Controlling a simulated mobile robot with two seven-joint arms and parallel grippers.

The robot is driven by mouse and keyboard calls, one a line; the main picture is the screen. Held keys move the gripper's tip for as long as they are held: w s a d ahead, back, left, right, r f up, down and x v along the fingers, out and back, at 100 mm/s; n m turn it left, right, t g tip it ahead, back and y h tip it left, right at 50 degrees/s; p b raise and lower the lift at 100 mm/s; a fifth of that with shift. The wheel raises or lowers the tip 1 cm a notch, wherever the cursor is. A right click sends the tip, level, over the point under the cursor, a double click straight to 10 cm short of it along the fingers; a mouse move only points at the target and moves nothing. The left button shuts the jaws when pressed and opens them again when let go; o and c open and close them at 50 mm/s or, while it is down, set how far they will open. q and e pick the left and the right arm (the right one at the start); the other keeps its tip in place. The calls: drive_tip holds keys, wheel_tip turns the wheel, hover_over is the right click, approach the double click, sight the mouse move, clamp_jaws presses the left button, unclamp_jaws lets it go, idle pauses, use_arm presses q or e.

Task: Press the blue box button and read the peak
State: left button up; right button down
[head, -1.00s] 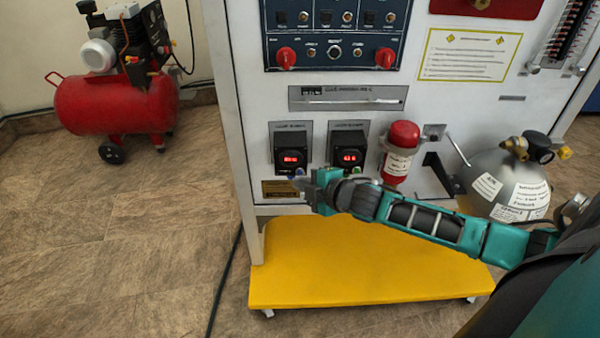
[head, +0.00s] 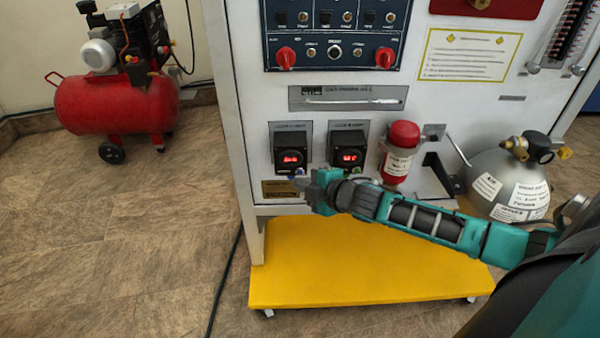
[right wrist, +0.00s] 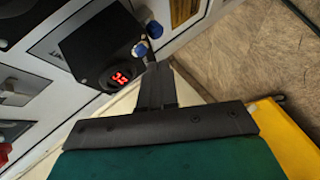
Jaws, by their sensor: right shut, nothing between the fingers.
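Two black boxes with red lit displays sit low on the white panel in the head view: a left box (head: 289,155) and a right box (head: 348,154). Their digits are too blurred to read there. In the right wrist view one black box (right wrist: 95,45) shows red digits (right wrist: 119,78), tilted and not clearly legible. A blue button (right wrist: 141,50) is beside that display, with a second blue-capped part (right wrist: 154,29) beyond it. My right gripper (head: 299,184) is shut and empty, its tip just below the left box. In the wrist view its fingertips (right wrist: 153,66) are close to the blue button; contact cannot be told. My left gripper is out of view.
A red cylinder (head: 401,150) is mounted right of the boxes, with a grey gas tank (head: 497,170) farther right. A yellow base plate (head: 350,275) lies below. A red compressor (head: 115,105) stands on the floor at left, with open floor between.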

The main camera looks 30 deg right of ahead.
drive_tip(key=shift+w+d, duration=0.1)
drive_tip(key=shift+w, duration=0.05)
drive_tip(key=shift+w+d, duration=0.15)
drive_tip(key=shift+w, duration=0.05)
drive_tip(key=shift+w+d, duration=0.2)
drive_tip(key=shift+w, duration=0.15)
idle(0.8)
drive_tip(key=shift+s+p, duration=0.1)
drive_tip(key=shift+p, duration=0.2)
drive_tip(key=shift+s+a+p, duration=0.4)
drive_tip(key=shift+s+p, duration=0.05)
drive_tip(key=shift+s, duration=0.15)
drive_tip(key=s+a, duration=0.1)
drive_tip(key=s+p, duration=0.1)
drive_tip(key=s, duration=0.1)
drive_tip(key=s+a+p, duration=0.1)
drive_tip(key=shift+s+a, duration=0.15)
drive_tip(key=shift+a, duration=0.2)
